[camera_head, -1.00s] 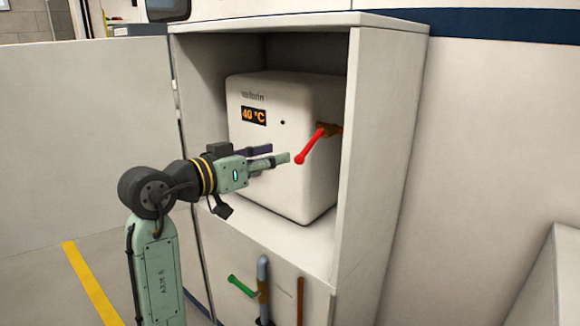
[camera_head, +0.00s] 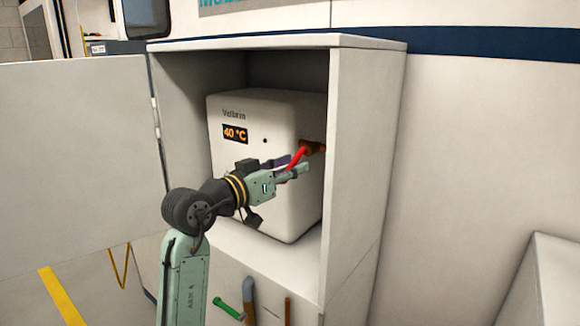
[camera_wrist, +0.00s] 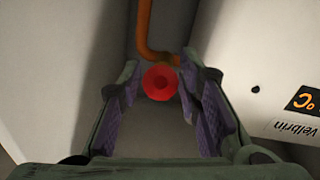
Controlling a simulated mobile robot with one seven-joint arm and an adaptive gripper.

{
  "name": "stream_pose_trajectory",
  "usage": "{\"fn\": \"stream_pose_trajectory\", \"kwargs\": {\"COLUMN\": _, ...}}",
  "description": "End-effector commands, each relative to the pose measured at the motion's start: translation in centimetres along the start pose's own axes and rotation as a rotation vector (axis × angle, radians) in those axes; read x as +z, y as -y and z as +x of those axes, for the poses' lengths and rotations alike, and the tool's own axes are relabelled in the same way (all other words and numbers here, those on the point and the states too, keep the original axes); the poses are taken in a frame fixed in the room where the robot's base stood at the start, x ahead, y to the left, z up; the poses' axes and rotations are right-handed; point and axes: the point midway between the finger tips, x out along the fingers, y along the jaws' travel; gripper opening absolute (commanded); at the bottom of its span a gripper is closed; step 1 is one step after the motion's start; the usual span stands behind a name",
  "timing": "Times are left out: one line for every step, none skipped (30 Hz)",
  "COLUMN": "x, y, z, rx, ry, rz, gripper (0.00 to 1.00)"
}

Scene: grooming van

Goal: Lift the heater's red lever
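The white heater (camera_head: 290,205) stands inside an open cabinet, its display reading 40 °C. Its red lever (camera_head: 298,157) sticks out from an orange fitting (camera_head: 313,147) on the heater's right side and slants down to the left. My gripper (camera_head: 292,168) is at the lever's lower end. In the wrist view the lever's round red end (camera_wrist: 160,84) lies between the fingers of my gripper (camera_wrist: 158,90), nearer their tips, with gaps on both sides. The fingers are open. The heater's front (camera_wrist: 270,70) is at the right of the wrist view.
The cabinet's right wall (camera_head: 365,180) stands close beside the lever. The cabinet door (camera_head: 80,155) is swung open to the left. A green handle (camera_head: 229,310) and a grey pipe (camera_head: 249,298) are below the shelf.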

Motion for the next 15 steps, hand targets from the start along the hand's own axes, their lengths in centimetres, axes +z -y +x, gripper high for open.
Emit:
{"fn": "stream_pose_trajectory", "kwargs": {"x": 0.00, "y": -0.01, "z": 0.10, "rx": 0.000, "ry": 0.000, "rz": 0.000, "gripper": 0.31}}
{"fn": "stream_pose_trajectory", "kwargs": {"x": 0.01, "y": 0.00, "z": 0.12, "rx": 0.000, "ry": 0.000, "rz": 0.000, "gripper": 0.31}}
{"fn": "stream_pose_trajectory", "kwargs": {"x": 0.02, "y": 0.00, "z": 0.12, "rx": 0.000, "ry": 0.000, "rz": 0.000, "gripper": 0.31}}
{"fn": "stream_pose_trajectory", "kwargs": {"x": 0.02, "y": 0.00, "z": 0.11, "rx": 0.000, "ry": 0.000, "rz": 0.000, "gripper": 0.31}}
{"fn": "stream_pose_trajectory", "kwargs": {"x": 0.02, "y": 0.00, "z": 0.11, "rx": 0.000, "ry": 0.000, "rz": 0.000, "gripper": 0.31}}
{"fn": "stream_pose_trajectory", "kwargs": {"x": 0.02, "y": 0.00, "z": 0.10, "rx": 0.000, "ry": 0.000, "rz": 0.000, "gripper": 0.31}}
{"fn": "stream_pose_trajectory", "kwargs": {"x": 0.02, "y": 0.00, "z": 0.10, "rx": 0.000, "ry": 0.000, "rz": 0.000, "gripper": 0.31}}
{"fn": "stream_pose_trajectory", "kwargs": {"x": 0.02, "y": 0.00, "z": 0.10, "rx": 0.000, "ry": 0.000, "rz": 0.000, "gripper": 0.30}}
{"fn": "stream_pose_trajectory", "kwargs": {"x": 0.02, "y": 0.00, "z": 0.09, "rx": 0.000, "ry": 0.001, "rz": 0.000, "gripper": 0.27}}
{"fn": "stream_pose_trajectory", "kwargs": {"x": 0.02, "y": 0.00, "z": 0.09, "rx": 0.000, "ry": 0.001, "rz": 0.000, "gripper": 0.25}}
{"fn": "stream_pose_trajectory", "kwargs": {"x": 0.02, "y": 0.00, "z": 0.09, "rx": 0.000, "ry": 0.001, "rz": 0.000, "gripper": 0.23}}
{"fn": "stream_pose_trajectory", "kwargs": {"x": 0.02, "y": 0.00, "z": 0.08, "rx": 0.000, "ry": 0.001, "rz": 0.000, "gripper": 0.21}}
{"fn": "stream_pose_trajectory", "kwargs": {"x": 0.02, "y": 0.00, "z": 0.08, "rx": 0.000, "ry": 0.001, "rz": 0.000, "gripper": 0.19}}
{"fn": "stream_pose_trajectory", "kwargs": {"x": 0.02, "y": 0.00, "z": 0.08, "rx": 0.000, "ry": 0.001, "rz": 0.000, "gripper": 0.17}}
{"fn": "stream_pose_trajectory", "kwargs": {"x": 0.02, "y": 0.00, "z": 0.08, "rx": 0.000, "ry": 0.001, "rz": 0.000, "gripper": 0.14}}
